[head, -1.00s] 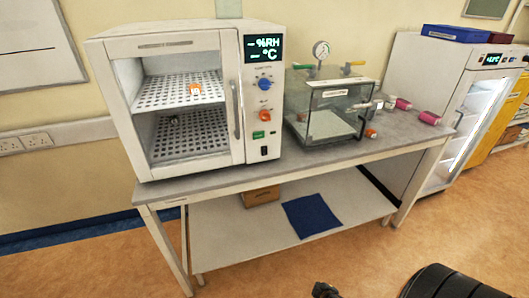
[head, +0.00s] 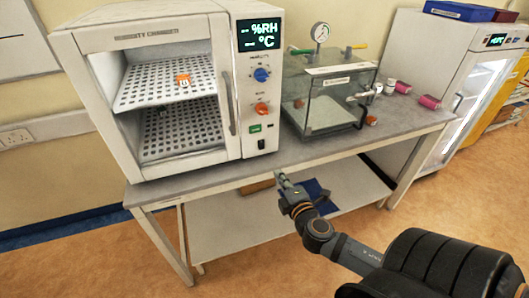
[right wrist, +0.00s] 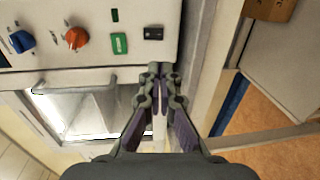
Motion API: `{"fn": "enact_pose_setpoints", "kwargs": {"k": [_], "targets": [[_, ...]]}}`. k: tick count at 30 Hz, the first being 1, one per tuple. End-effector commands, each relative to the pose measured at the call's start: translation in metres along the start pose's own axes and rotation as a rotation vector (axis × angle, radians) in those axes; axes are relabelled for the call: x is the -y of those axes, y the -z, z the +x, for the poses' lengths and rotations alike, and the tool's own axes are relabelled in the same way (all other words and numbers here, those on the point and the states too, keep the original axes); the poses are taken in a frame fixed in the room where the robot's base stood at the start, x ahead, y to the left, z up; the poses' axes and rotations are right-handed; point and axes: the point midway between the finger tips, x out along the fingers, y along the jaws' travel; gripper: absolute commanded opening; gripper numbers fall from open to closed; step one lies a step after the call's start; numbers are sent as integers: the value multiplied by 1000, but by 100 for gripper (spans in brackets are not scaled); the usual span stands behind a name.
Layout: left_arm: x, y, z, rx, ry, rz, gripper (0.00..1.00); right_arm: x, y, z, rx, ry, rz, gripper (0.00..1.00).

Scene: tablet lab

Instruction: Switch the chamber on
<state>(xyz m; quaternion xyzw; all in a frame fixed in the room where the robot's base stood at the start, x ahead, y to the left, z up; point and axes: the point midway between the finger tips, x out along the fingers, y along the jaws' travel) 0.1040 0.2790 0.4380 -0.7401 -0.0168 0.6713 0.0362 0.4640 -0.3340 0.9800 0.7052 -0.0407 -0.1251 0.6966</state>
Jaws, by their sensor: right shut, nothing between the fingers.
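The white humidity chamber (head: 182,20) stands on the bench at left. Its display (head: 260,35) is lit and shows dashes with %RH and °C. Below are a blue knob (head: 262,74), an orange knob (head: 262,108), a green part (head: 255,128) and a black switch (head: 261,144). My right gripper (head: 281,178) is shut and empty, lower right of the switch and apart from it in the picture. In the right wrist view the closed fingertips (right wrist: 160,70) appear just below the black switch (right wrist: 153,33); the green part (right wrist: 119,43) is left of it. My left gripper is out of view.
A glass tank (head: 330,100) with a gauge (head: 320,33) stands right of the chamber. Pink-ended containers (head: 429,102) lie at the bench's right. The bench front edge (head: 340,150) is near my gripper. A glass-door cabinet (head: 430,50) stands at right.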

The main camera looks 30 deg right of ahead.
Motion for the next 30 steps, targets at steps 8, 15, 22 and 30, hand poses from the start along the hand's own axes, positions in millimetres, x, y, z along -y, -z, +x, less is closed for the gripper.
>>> {"fn": "enact_pose_setpoints", "kwargs": {"k": [8,15,22,30], "targets": [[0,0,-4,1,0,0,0,-1,-1,21,4,-1,5,0],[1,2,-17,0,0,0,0,-4,-1,73,3,-1,7,0],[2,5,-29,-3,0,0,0,-3,0,117,2,1,6,0],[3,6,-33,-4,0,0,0,0,0,140,0,2,3,0]]}}
